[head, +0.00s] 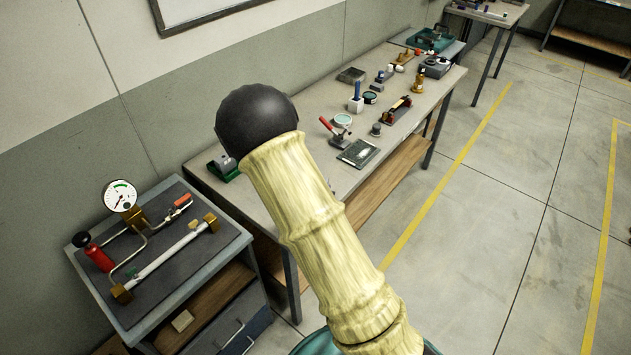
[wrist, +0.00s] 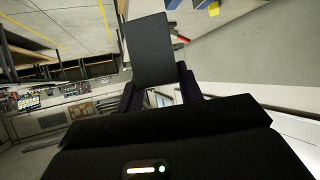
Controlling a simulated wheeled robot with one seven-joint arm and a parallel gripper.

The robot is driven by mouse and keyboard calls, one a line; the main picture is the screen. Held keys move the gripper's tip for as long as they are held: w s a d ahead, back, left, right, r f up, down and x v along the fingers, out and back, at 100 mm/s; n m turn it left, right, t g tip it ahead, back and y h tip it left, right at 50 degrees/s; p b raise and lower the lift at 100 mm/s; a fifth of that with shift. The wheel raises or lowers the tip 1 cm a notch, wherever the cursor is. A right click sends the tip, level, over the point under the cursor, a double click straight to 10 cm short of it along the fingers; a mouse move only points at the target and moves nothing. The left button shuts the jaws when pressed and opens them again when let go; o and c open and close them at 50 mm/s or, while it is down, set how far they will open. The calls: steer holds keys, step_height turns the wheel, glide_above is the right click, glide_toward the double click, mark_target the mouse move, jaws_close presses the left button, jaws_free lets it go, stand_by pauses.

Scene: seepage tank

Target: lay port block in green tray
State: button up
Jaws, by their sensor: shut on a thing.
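My gripper (wrist: 158,92) shows in the wrist view, its two dark fingers shut on a dark, flat-faced rectangular block (wrist: 150,50), which I take to be the port block. The block stands out beyond the fingertips. In the head view my gripper and the block cannot be made out; my cream-sleeved arm crosses the middle. I cannot tell for sure which thing is the green tray.
The long bench (head: 330,185) holds a red-handled clamp (head: 335,134), a blue-handled tool in a white holder (head: 356,98) and several small parts. A lower cart (head: 219,260) at left carries a pressure gauge (head: 120,195) and pipes. The floor at right is clear.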

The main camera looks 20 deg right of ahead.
steer(key=s+a+f+n+t+y, duration=0.1)
steer(key=s+f+n+y, duration=0.2)
steer(key=f+n+y, duration=0.3)
step_height(320, 180, down, 4)
steer(key=shift+a+f+t, duration=0.1)
steer(key=shift+a+t, duration=0.2)
